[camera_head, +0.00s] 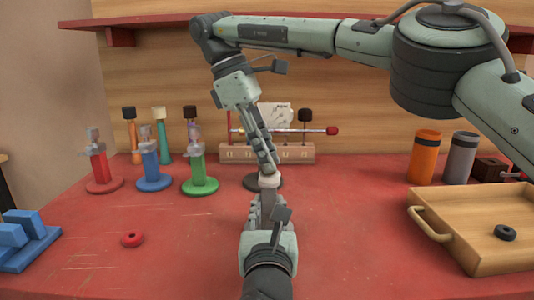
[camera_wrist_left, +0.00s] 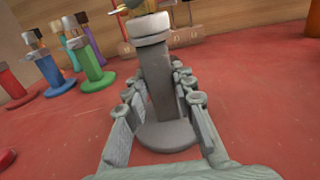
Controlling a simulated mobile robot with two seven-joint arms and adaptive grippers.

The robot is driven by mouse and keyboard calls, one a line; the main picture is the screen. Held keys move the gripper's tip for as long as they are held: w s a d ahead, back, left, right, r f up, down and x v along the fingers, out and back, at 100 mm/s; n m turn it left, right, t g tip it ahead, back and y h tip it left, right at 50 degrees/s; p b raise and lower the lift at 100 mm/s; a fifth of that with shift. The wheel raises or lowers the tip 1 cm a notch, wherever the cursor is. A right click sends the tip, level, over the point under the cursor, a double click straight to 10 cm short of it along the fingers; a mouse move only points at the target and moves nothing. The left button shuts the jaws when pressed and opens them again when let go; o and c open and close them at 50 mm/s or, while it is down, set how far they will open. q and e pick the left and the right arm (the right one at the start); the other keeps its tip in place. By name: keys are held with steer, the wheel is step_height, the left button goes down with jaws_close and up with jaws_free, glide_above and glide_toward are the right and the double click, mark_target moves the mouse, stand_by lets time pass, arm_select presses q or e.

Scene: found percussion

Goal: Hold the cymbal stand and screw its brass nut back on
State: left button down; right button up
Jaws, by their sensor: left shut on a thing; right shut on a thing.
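The grey cymbal stand (camera_wrist_left: 157,80) stands upright on its round base (camera_wrist_left: 165,137), with a pale collar (camera_wrist_left: 148,28) at its top. In the head view the pale collar (camera_head: 269,180) shows between my two grippers. My left gripper (camera_head: 267,207) is shut on the post below the collar, one finger on each side. My right gripper (camera_head: 268,168) comes down from above and is shut just over the collar. A bit of brass yellow (camera_wrist_left: 131,4) shows there at the top edge of the left wrist view. The nut is mostly hidden by the right fingers.
Red (camera_head: 101,170), blue (camera_head: 153,172) and green (camera_head: 199,172) stands are at the left. A wooden rack (camera_head: 235,154) stands behind. A tray (camera_head: 441,238) with a black ring (camera_head: 505,232) is at the right. A red ring (camera_head: 132,239) lies front left, with clear table around it.

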steer(key=m+g, duration=0.1)
steer(key=m, duration=0.2)
steer(key=shift+f, duration=0.1)
steer(key=shift+m+g+y, duration=0.3)
steer(key=shift+m, duration=0.5)
steer(key=o, duration=0.9)
steer(key=shift+w, duration=0.1)
steer(key=shift+o, duration=0.2)
steer(key=shift+c, duration=0.4)
